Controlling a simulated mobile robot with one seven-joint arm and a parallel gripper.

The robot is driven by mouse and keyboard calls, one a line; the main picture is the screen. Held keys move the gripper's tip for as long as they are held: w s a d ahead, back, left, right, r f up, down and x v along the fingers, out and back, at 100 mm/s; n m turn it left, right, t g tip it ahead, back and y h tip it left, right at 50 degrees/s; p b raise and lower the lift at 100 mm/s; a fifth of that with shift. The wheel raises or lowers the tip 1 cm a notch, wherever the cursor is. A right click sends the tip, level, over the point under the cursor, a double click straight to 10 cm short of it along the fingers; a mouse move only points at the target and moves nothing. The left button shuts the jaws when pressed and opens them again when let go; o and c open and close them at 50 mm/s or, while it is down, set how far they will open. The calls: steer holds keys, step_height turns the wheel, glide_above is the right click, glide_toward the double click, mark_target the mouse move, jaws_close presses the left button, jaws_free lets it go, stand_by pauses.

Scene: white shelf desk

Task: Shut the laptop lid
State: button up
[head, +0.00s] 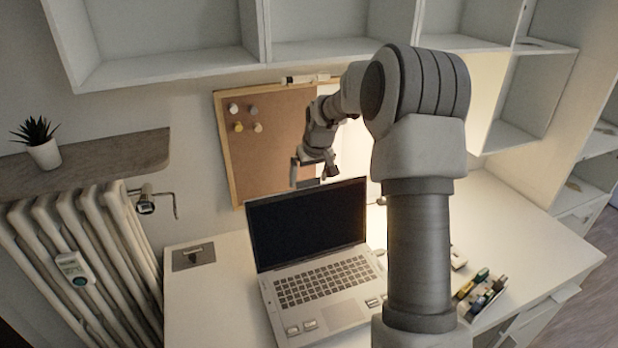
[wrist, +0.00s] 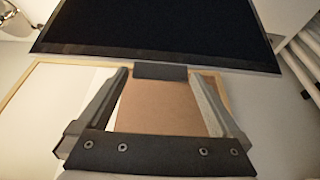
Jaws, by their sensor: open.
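The laptop (head: 320,275) stands open on the white desk, its keyboard base flat and its dark-screened lid (head: 308,222) raised and leaning slightly back. In the wrist view the lid (wrist: 160,25) fills the upper part as a dark panel, with an edge just beyond the tips of my gripper (wrist: 160,74). I cannot tell whether the fingers touch the lid.
White shelves (head: 165,73) hang above. A small organizer (head: 482,295) with items sits on the desk at right. A radiator (head: 80,255) and a plant (head: 42,150) are at left.

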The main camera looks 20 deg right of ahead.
jaws_close()
stand_by(0.6)
steer(key=shift+s+b, duration=0.15)
steer(key=shift+b, duration=0.15)
